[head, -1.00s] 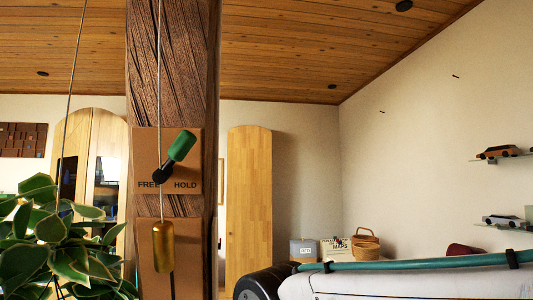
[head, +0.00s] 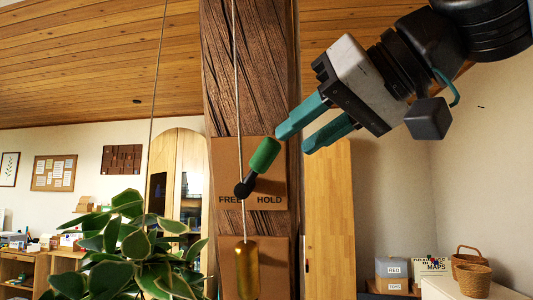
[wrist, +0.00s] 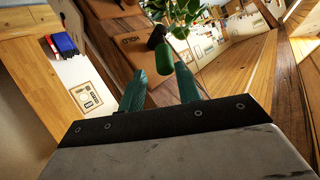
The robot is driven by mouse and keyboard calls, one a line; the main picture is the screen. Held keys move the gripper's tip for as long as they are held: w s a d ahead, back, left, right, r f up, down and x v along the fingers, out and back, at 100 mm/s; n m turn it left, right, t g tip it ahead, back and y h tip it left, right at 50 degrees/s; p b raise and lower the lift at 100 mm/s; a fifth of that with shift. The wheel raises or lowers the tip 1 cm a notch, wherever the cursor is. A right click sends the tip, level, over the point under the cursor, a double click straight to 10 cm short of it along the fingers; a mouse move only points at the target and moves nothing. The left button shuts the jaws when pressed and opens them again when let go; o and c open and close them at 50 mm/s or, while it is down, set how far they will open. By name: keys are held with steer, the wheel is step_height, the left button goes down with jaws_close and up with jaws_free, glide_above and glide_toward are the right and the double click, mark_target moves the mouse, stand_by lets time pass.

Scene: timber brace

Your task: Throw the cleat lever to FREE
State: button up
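The cleat lever (head: 264,156) has a green grip on a black pivot and tilts up to the right, toward the HOLD side. It is mounted on a brown plate (head: 279,181) marked FREE on the left and HOLD on the right, on a dark timber post (head: 220,75). My gripper (head: 295,138) is open, with two teal fingers just right of the lever's grip. In the wrist view the green grip (wrist: 155,39) shows beyond and between the open fingers (wrist: 160,88). I cannot tell whether a finger touches it.
A cord runs down in front of the post to a brass weight (head: 247,268) below the plate. A leafy plant (head: 130,250) hangs at the lower left. A basket (head: 472,275) and boxes (head: 392,273) stand at the lower right.

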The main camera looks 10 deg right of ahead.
mark_target(279, 144)
steer(key=shift+a+r, duration=0.25)
steer(key=shift+r, duration=0.1)
steer(key=x, duration=0.7)
steer(key=shift+w, duration=0.15)
jaws_close()
